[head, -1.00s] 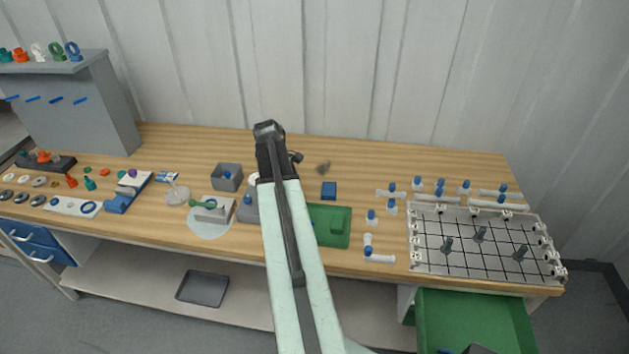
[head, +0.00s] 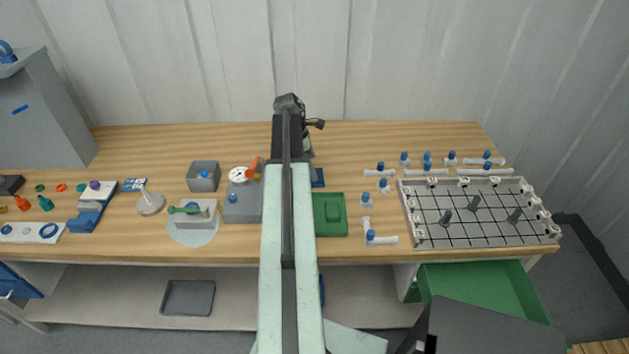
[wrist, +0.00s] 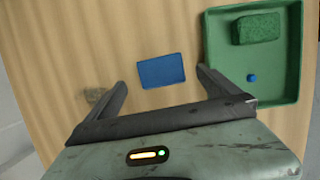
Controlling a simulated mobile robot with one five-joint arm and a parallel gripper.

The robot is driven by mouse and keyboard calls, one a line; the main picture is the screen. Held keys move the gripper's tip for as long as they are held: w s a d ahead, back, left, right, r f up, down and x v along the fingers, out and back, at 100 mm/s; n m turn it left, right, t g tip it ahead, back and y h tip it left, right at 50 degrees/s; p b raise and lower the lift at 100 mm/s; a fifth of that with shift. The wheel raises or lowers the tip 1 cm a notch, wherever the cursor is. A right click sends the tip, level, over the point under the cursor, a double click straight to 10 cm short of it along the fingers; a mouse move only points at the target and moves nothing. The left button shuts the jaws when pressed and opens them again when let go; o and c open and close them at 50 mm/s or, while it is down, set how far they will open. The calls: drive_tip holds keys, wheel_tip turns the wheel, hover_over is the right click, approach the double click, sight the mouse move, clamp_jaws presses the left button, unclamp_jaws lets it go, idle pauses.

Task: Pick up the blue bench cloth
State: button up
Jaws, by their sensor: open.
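The blue bench cloth (wrist: 161,71) lies on the wooden bench as a small flat blue rectangle. In the wrist view it sits in the gap between my finger tips, ahead of the palm. In the head view only its right part (head: 318,178) shows; my arm hides the rest. My gripper (wrist: 161,77) is open and empty, with one finger to each side of the cloth in the picture. Its height above the bench is hard to tell. In the head view my fingers are mostly hidden behind the arm.
A gridded frame (head: 430,236) stands at the right.

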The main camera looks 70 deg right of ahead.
drive_tip(key=b+x, duration=0.5)
drive_tip(key=shift+w+a+f, duration=0.1)
drive_tip(key=shift+w+f, duration=0.1)
drive_tip(key=shift+f, duration=0.05)
drive_tip(key=shift+r, duration=0.2)
drive_tip(key=c, duration=1.4)
drive_tip(key=shift+r, duration=0.1)
wheel_tip(320, 180, up, 10)
drive_tip(key=p, duration=1)
